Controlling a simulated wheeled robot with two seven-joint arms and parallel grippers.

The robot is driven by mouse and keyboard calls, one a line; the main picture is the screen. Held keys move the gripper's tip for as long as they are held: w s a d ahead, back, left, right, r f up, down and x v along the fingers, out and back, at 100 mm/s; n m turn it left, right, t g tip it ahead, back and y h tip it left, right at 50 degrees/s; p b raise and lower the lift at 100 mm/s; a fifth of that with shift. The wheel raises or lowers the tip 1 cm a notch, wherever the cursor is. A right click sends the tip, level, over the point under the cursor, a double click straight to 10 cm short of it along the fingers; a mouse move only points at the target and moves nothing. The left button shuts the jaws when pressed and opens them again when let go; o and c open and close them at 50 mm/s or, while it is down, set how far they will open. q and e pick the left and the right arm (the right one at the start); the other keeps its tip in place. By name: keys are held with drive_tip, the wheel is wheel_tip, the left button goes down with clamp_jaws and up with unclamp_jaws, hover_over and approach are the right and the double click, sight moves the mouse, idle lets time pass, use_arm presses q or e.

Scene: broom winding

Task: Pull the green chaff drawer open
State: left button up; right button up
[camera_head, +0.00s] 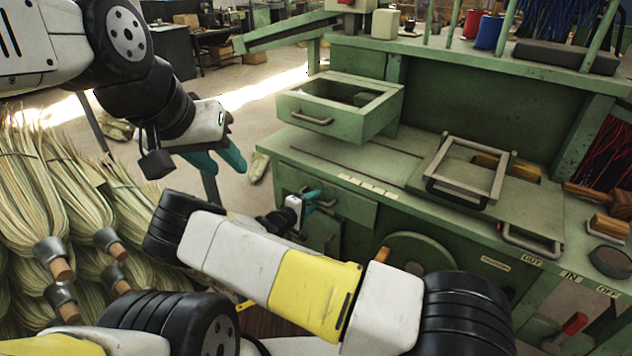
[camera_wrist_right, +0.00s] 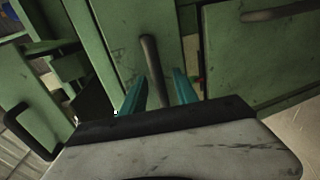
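A green drawer front (camera_head: 350,209) with a metal bar handle (camera_head: 322,203) is set under the bench top. It looks about flush with the bench. My right gripper (camera_head: 309,200) is at that handle, its teal fingers pointing at the front. In the right wrist view the handle (camera_wrist_right: 152,68) runs between the two open fingers (camera_wrist_right: 158,95); contact with them cannot be made out. My left gripper (camera_head: 219,158) hangs at upper left over the floor, fingers apart and empty. My right forearm hides part of the lower bench.
A second green drawer (camera_head: 368,124), higher up, stands pulled out above the bench top. A framed tray (camera_head: 467,172) sits on the bench. A lower panel with its own handle (camera_wrist_right: 280,11) adjoins the drawer front. Straw bundles (camera_head: 45,200) stand at left.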

drive_tip(key=shift+w+d, duration=0.2)
drive_tip(key=shift+w, duration=0.05)
clamp_jaws()
idle(1.4)
